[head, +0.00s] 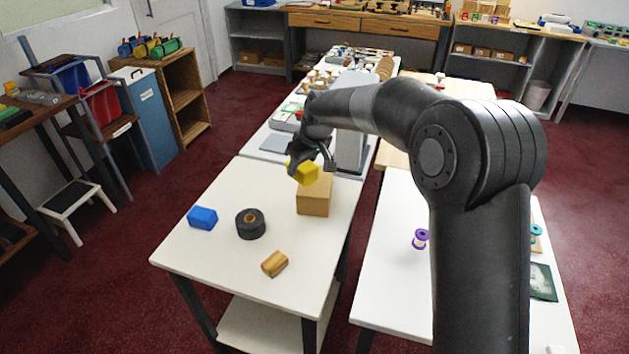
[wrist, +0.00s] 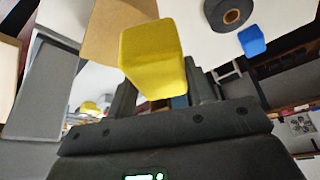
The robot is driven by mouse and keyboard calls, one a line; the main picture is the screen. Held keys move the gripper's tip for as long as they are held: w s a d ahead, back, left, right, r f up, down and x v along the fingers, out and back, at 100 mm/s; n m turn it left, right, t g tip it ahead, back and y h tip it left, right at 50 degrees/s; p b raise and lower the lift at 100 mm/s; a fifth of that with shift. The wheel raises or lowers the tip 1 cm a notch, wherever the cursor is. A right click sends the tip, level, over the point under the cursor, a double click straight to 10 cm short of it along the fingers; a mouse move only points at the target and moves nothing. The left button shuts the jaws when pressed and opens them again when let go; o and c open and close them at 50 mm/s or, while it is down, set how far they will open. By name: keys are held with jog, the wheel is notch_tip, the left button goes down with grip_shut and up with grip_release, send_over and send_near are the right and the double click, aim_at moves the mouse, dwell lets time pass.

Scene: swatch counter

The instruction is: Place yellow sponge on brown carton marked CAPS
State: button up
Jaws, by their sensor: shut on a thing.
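The yellow sponge (head: 303,172) is a small block held in my gripper (head: 308,160). In the wrist view the yellow sponge (wrist: 152,55) sticks out from between the dark fingers, and my gripper (wrist: 165,88) is shut on it. The brown carton (head: 313,197) stands on the near white table. The sponge is at its top left edge in the head view; I cannot tell if they touch. In the wrist view the carton (wrist: 104,30) lies behind the sponge. No CAPS marking is readable on it.
On the same white table (head: 190,252) are a blue block (head: 202,217), a black tape roll (head: 250,224) and a tan wooden block (head: 274,264). A grey upright post (head: 352,150) stands just behind the carton. The table's front left is clear.

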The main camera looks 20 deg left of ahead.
jog(key=w+d+r+m, duration=0.2)
jog(key=w+d, duration=0.1)
jog(key=d, duration=0.3)
jog(key=w+d+r+m, duration=0.1)
jog(key=w+d, duration=0.2)
jog(key=d, duration=0.3)
jog(key=t, duration=0.1)
send_over(312, 186)
jog(key=shift+h, duration=0.3)
notch_tip(312, 186, down, 7)
jog(key=shift+d+r, duration=0.15)
jog(key=shift+r, duration=0.05)
jog(key=shift+f, duration=2.05)
jog(key=shift+f, duration=0.15)
jog(key=o, duration=0.9)
jog(key=shift+o, duration=0.2)
